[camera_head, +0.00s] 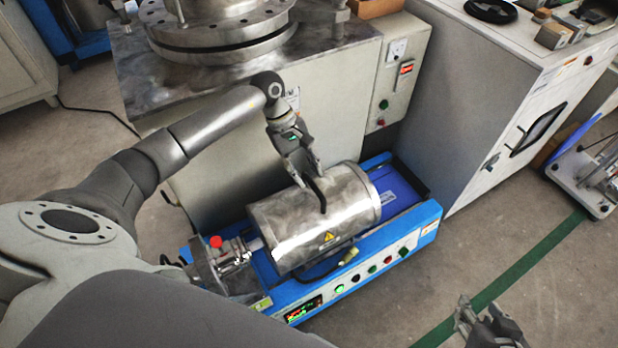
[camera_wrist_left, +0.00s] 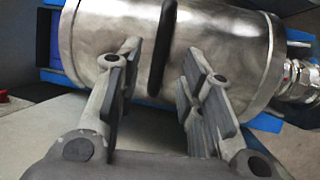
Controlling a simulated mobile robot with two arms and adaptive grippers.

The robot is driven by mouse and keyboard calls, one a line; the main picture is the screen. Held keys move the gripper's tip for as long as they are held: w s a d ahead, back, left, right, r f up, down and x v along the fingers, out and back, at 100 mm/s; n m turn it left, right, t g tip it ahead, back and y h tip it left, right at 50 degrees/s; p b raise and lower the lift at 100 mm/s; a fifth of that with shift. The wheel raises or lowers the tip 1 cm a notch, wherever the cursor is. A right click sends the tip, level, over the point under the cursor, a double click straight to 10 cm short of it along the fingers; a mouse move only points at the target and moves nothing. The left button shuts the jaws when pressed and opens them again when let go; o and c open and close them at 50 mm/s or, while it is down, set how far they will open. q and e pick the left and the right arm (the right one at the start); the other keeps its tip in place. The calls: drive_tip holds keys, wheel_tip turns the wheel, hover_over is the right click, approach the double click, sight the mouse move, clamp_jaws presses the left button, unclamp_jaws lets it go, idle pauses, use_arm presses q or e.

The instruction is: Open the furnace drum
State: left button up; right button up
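The furnace drum (camera_head: 289,226) is a shiny metal cylinder with a yellow warning label, lying on a blue machine base (camera_head: 408,233). A black handle (camera_head: 320,194) runs over its curved top. The drum looks closed. My left gripper (camera_head: 308,170) is above the drum's rear side, beside the handle. In the left wrist view its two fingers (camera_wrist_left: 155,95) are spread apart, with the black handle (camera_wrist_left: 162,45) ahead between them and the drum (camera_wrist_left: 215,40) behind. The fingers do not grip the handle. My right gripper (camera_head: 478,318) is at the lower right, away from the drum; its finger state is unclear.
A red knob (camera_head: 215,241) and fittings sit at the drum's left end. Buttons line the base's front. A grey cabinet (camera_head: 345,95) stands close behind, and a white cabinet (camera_head: 480,100) to the right. The floor (camera_head: 520,245) at the right front is clear.

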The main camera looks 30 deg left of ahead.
use_arm(q)
drive_tip(key=shift+x, duration=1.25)
clamp_jaws()
